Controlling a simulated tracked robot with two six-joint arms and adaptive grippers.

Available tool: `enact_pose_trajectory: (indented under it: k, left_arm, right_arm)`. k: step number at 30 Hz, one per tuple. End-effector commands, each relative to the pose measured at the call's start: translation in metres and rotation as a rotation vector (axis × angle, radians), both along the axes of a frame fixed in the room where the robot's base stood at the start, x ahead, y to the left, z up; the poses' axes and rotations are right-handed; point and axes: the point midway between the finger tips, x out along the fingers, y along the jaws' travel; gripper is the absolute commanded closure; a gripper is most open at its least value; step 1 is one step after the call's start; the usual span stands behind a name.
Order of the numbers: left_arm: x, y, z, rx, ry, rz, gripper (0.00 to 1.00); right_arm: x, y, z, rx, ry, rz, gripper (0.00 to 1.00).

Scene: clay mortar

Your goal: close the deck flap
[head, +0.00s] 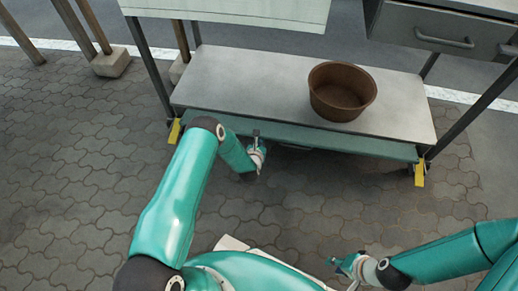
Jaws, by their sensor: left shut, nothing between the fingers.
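The deck flap (345,144) appears to be the long green panel along the front edge of a low grey deck (240,80), between two yellow brackets. It looks tilted or lowered at the front edge, but its exact angle is hard to tell. My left gripper (256,136) is shut and empty at the flap's front edge, left of its middle. I cannot tell whether it touches the flap. My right gripper (342,270) is at the lower right, over the paving and well apart from the flap. Its fingers are too small to read.
A brown clay bowl (342,92) stands on the deck, right of the middle. The yellow brackets (174,132) and (419,174) sit at the deck's front corners by dark legs. A drawer (440,35) hangs above at the right. Paving in front is mostly clear.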

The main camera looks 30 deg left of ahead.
Motion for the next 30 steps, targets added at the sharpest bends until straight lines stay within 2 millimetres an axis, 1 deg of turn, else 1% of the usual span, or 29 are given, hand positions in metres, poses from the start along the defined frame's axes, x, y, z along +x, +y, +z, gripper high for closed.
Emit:
enact_pose_trajectory:
  k: [3,14,30]
  left_arm:
    - [0.0,0.0,0.004,0.0,0.0,0.0,1.0]
    - [0.0,0.0,0.004,-0.001,0.004,0.0,1.0]
    - [0.002,-0.001,0.013,-0.037,0.127,-0.001,1.0]
  right_arm:
    - [0.0,0.0,0.0,0.0,0.0,0.0,0.69]
    - [0.0,0.0,0.0,0.0,0.001,0.0,0.69]
    - [0.0,0.0,0.004,0.0,0.0,0.0,0.69]
